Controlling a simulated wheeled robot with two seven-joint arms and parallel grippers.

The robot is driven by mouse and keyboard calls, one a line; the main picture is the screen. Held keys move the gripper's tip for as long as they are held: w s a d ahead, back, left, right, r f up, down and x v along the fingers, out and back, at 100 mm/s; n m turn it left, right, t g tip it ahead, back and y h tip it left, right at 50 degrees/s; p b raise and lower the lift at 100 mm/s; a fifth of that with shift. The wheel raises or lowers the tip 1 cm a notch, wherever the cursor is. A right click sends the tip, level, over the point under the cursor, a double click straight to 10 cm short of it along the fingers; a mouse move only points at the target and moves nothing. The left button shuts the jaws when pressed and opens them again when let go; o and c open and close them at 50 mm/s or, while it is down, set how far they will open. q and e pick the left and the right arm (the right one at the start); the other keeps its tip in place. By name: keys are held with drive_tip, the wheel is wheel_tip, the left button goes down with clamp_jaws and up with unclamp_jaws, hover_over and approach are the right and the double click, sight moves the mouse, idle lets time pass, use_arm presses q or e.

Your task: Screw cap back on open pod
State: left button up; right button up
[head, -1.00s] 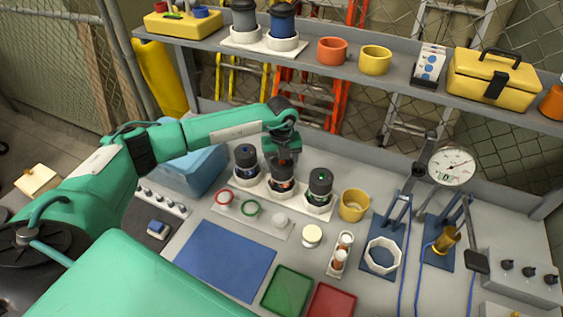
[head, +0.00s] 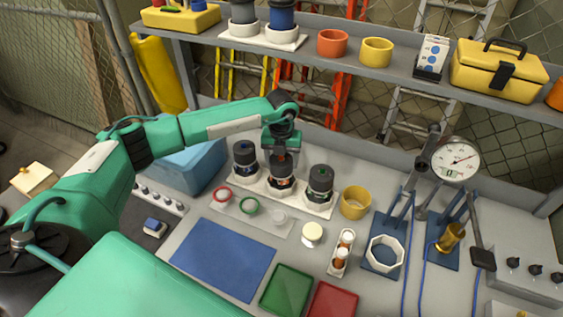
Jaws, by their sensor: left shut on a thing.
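Three dark pods stand in a row in a white holder (head: 316,209) at the back of the bench. The left pod (head: 246,161) and the right pod (head: 320,184) have dark caps on top. The middle pod (head: 281,183) shows an orange-brown band low on its body. My left gripper (head: 281,160) points down over the middle pod and is shut on a dark cap at its top. The fingers partly hide this cap, and I cannot tell how far it is seated. My right gripper is out of view.
A yellow cup (head: 355,203) stands right of the pods. A shelf (head: 300,47) overhangs behind. A gauge stand (head: 455,160) is at right.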

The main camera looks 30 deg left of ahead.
use_arm(q)
drive_tip(key=shift+o, duration=0.2)
drive_tip(key=m+b, duration=0.1)
drive_tip(key=m, duration=0.2)
drive_tip(key=m+b, duration=0.2)
drive_tip(key=shift+a+f+m, duration=0.1)
drive_tip(key=shift+f+m, duration=0.1)
drive_tip(key=shift+m, duration=0.2)
drive_tip(key=shift+m+b, duration=0.6)
drive_tip(key=shift+m, duration=0.1)
drive_tip(key=shift+r, duration=0.15)
drive_tip(key=shift+s+m+b, duration=0.1)
drive_tip(key=shift+m+b, duration=0.25)
drive_tip(key=shift+m, duration=0.35)
drive_tip(key=shift+m+b, duration=0.65)
drive_tip(key=shift+m, duration=0.65)
drive_tip(key=o, duration=1)
drive_tip(key=shift+a, duration=0.2)
drive_tip(key=shift+d, duration=0.15)
